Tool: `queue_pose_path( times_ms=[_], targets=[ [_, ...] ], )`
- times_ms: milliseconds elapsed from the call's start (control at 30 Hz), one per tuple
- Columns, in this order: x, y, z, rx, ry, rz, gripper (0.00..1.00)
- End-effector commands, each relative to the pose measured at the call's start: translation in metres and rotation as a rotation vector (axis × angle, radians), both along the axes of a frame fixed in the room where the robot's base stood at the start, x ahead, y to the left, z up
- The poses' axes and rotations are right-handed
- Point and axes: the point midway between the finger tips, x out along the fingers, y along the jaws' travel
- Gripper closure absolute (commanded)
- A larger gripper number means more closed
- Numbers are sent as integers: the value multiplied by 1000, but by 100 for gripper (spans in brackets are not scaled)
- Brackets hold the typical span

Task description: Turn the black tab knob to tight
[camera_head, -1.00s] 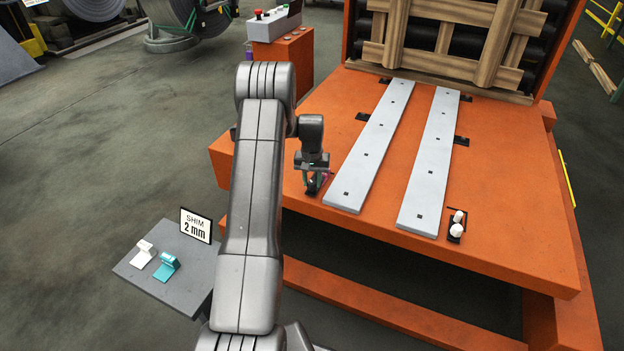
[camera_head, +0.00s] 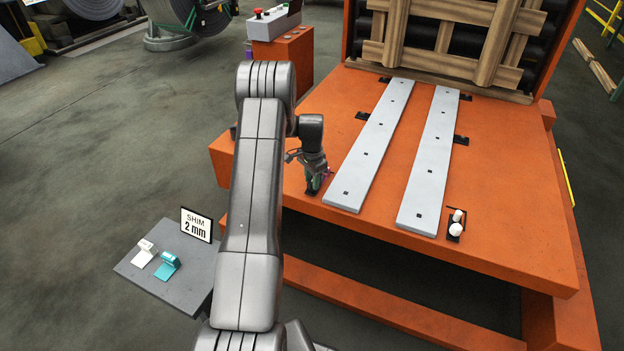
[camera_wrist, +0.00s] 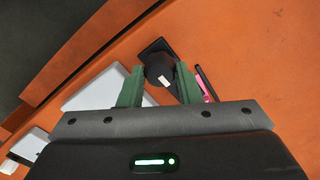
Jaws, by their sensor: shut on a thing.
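The black tab knob (camera_wrist: 158,66) is a dark round knob with a small white mark, on a black base plate (camera_wrist: 153,46) on the orange table. In the wrist view it sits between the two green fingers of my gripper (camera_wrist: 160,72), which is shut on it. In the head view my gripper (camera_head: 315,186) is low at the table's front left, beside the left pale strip, and largely hides the knob. Any tight marking cannot be read.
Two pale strips, left (camera_head: 369,145) and right (camera_head: 430,165), lie on the orange table (camera_head: 490,250). A black fixture with white round parts (camera_head: 456,228) stands at the front right. A pink piece (camera_wrist: 206,91) is close beside the right finger. A grey side table (camera_head: 185,285) holds shims.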

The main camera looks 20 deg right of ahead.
Motion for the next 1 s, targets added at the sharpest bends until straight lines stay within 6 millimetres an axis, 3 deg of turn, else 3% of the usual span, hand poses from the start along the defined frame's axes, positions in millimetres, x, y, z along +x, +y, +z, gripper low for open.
queue_pose_path(
  times_ms=[700,733,833,1000],
  targets=[
    [0,0,0,1,1,-80,92],
    [0,0,0,1,1,-80,67],
    [0,0,0,1,1,-79,48],
    [0,0,0,1,0,-79,48]
  ],
)
